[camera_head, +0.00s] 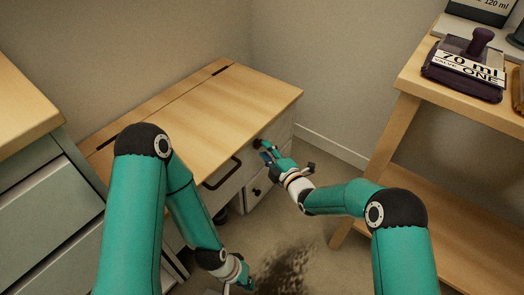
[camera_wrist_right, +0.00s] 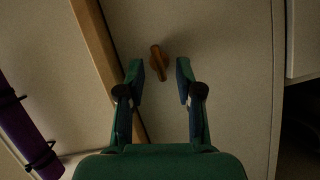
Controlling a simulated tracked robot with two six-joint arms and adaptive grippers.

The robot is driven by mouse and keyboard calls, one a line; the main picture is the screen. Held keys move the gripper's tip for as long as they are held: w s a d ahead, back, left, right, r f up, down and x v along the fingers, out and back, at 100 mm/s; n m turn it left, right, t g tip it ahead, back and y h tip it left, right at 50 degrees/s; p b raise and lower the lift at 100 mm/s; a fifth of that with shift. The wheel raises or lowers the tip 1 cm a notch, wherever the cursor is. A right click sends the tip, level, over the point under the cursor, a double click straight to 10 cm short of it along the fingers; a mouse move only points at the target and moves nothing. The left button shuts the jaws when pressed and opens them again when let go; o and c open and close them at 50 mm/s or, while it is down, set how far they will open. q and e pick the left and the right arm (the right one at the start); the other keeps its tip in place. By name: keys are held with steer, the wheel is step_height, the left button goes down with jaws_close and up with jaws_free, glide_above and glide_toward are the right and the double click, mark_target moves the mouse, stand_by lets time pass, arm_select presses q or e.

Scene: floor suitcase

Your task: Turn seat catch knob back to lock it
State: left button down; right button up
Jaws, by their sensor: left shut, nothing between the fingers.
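The seat catch knob (camera_wrist_right: 158,62), a small brown turn-knob, stands out from a pale panel in the right wrist view, its bar nearly upright with a slight tilt. My right gripper (camera_wrist_right: 160,82) is open, one finger on each side of the line to the knob; the knob shows just beyond the fingertips, and contact cannot be told. In the head view my right gripper (camera_head: 264,154) is at the right end of the wooden-topped bench (camera_head: 235,103), covering much of that spot. My left gripper (camera_head: 240,276) is shut and empty, low over the floor.
A dark round knob (camera_head: 257,191) and a black handle (camera_head: 222,174) are on the bench front. A wooden shelf unit (camera_head: 405,90) at right carries a dark stamp-like block (camera_head: 463,72). A drawer cabinet (camera_head: 40,170) stands at left. Carpet (camera_head: 315,235) between is open, with a dark patch.

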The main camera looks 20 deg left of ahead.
mark_target(261, 146)
steer(key=shift+b+x, duration=0.35)
steer(key=shift+x, duration=1.05)
jaws_close()
steer(key=shift+a, duration=0.15)
steer(key=shift+f, duration=0.2)
jaws_free()
